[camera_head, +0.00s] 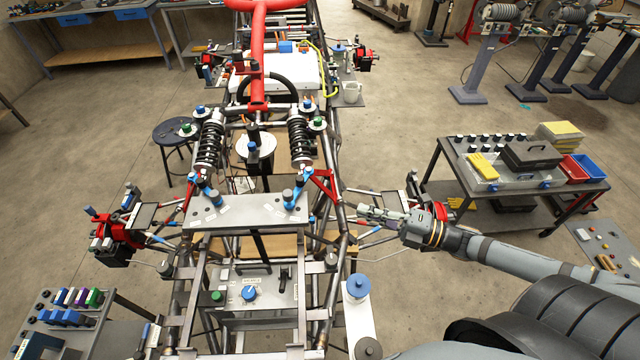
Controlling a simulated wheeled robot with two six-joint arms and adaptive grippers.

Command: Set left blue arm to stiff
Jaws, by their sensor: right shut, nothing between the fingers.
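The tube chassis carries a grey plate (250,213) across its middle, with small white labels on it. The left blue arm (214,197) stands at the left end of this plate; its exact setting is too small to read. A second blue arm (290,197) stands at the right end. My right gripper (365,212) is shut and empty, just right of the chassis tubes, pointing left and well apart from the left blue arm. My left gripper is not in view.
Black coil springs (208,145) and a red bar (258,50) rise behind the plate. A control panel with a blue knob (249,293) lies in front. A cart (460,158) with boxes stands right, and a small tool cart (110,330) stands front left.

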